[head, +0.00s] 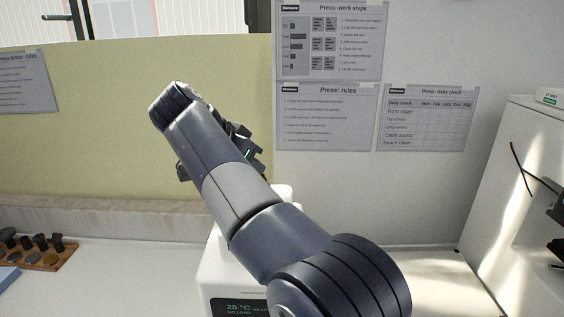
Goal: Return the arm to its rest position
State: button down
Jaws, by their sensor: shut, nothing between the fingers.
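My arm reaches from the bottom right up to the upper left in the head view, bent, with its thick dark and grey links in front of the wall. Dark parts of my gripper (246,148) show just behind the upper link, to its right. Most of the gripper is hidden by that link, and its fingertips do not show clearly. I see nothing held in it.
A white tester with a display (240,307) stands behind my arm, partly covered. A wooden rack (40,262) with several dark pieces lies at the left. A white machine (520,150) stands at the right. Posters (325,117) hang on the back wall.

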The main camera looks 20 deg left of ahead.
dwell(0.3)
jog(key=x, duration=0.3)
jog(key=d+x, duration=0.1)
jog(key=x, duration=0.4)
jog(key=shift+s+d+f, duration=0.15)
jog(key=shift+d+f, duration=0.05)
jog(key=shift+d, duration=0.05)
jog(key=shift+a+f, duration=0.2)
jog(key=shift+f, duration=0.55)
jog(key=shift+s+a+f, duration=0.2)
jog(key=shift+s+a, duration=0.3)
jog(key=shift+s, duration=0.3)
jog(key=shift+s+a+f, duration=0.15)
jog(key=shift+s+a, duration=0.15)
